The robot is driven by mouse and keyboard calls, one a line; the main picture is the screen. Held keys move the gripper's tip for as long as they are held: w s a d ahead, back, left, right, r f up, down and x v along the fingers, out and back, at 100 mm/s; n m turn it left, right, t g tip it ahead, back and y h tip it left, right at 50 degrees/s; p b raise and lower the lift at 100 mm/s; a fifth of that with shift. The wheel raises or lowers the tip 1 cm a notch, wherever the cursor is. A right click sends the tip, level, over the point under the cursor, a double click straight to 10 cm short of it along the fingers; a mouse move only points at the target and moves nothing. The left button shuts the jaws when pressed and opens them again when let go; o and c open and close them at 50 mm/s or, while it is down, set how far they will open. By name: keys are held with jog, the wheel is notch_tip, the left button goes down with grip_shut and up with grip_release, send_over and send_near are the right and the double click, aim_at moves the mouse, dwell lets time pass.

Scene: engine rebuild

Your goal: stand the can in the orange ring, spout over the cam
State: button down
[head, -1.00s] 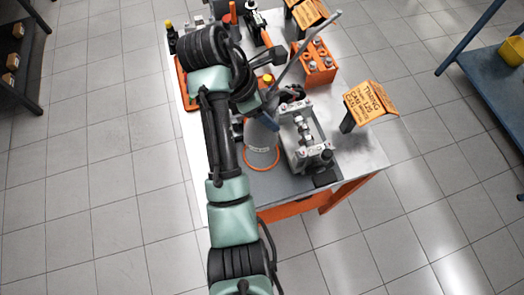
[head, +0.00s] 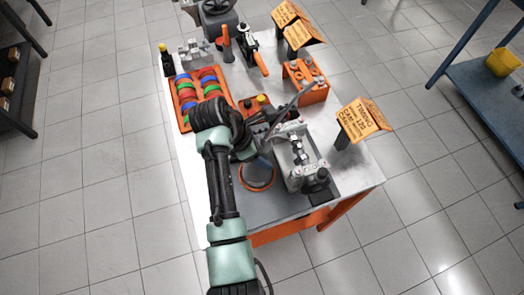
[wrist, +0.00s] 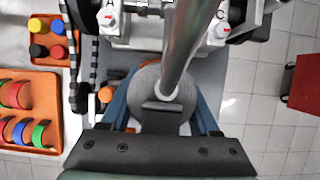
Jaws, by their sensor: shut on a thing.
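My gripper (wrist: 162,118) is shut on the grey can (wrist: 150,80), with a blue finger on each side of it in the wrist view. The can's metal spout (wrist: 185,40) runs up that view across the engine block; it also shows in the head view (head: 292,104), slanting up and right. My arm hides most of the can's body in the head view. The orange ring (head: 243,184) lies on the bench just in front of my gripper. I cannot tell whether the can touches it. The engine block with the cam (head: 300,160) stands right of the ring.
An orange tray of coloured rings (head: 183,110) lies left of my arm, and a small orange tray with coloured caps (wrist: 42,58) is beside it. An orange rack (head: 308,88) and a yellow timing sign (head: 362,120) stand right. The front left bench area looks clear.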

jog(key=shift+c, duration=0.6)
grip_release()
jog(key=shift+f, duration=0.1)
jog(key=v, duration=1.1)
jog(key=shift+d, duration=0.1)
jog(key=shift+s+a+r+p, duration=0.15)
jog(key=shift+a+r+p, duration=0.1)
jog(key=shift+r+p, duration=0.35)
